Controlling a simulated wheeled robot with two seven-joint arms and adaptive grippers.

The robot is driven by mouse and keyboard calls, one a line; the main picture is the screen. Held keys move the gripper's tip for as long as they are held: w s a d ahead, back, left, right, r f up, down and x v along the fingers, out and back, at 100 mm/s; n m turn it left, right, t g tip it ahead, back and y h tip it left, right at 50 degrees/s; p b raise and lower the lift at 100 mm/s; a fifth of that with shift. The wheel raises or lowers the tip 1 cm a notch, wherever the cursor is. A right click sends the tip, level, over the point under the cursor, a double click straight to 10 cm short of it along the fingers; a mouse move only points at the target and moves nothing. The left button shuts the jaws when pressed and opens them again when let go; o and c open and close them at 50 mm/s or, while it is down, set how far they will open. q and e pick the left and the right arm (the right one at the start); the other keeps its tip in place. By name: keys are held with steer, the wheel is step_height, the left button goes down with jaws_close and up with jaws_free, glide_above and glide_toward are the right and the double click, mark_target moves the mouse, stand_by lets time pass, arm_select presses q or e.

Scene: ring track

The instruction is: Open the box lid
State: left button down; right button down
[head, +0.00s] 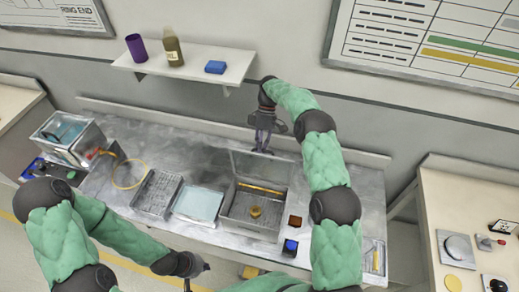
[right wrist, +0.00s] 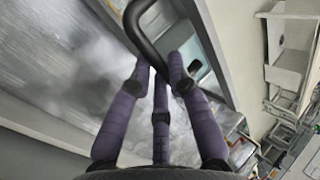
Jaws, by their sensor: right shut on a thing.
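The grey box (head: 226,209) stands open on the metal worktop, with a brass-coloured round thing (head: 255,211) and a yellow bar (head: 261,189) inside. Its lid (head: 262,167) is raised along the back side. My right gripper (head: 260,148) is at the raised lid's upper edge. In the right wrist view its purple fingers (right wrist: 160,70) are closed around a dark curved handle (right wrist: 142,38). My left gripper (head: 193,283) is low at the front edge of the worktop, apart from the box; its fingers are too small and dark to judge.
A pale blue tray (head: 199,205) and a grey rack (head: 156,193) stand left of the box. A wall shelf (head: 190,63) holds a purple cup, a bottle and a blue block.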

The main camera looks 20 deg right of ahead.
steer(key=shift+s+d+f+g, duration=0.1)
steer(key=shift+f+g, duration=0.2)
steer(key=shift+f, duration=0.5)
steer(key=c, duration=1.2)
jaws_free()
steer(key=shift+o, duration=0.2)
step_height(320, 180, up, 10)
steer(key=shift+w+r, duration=0.2)
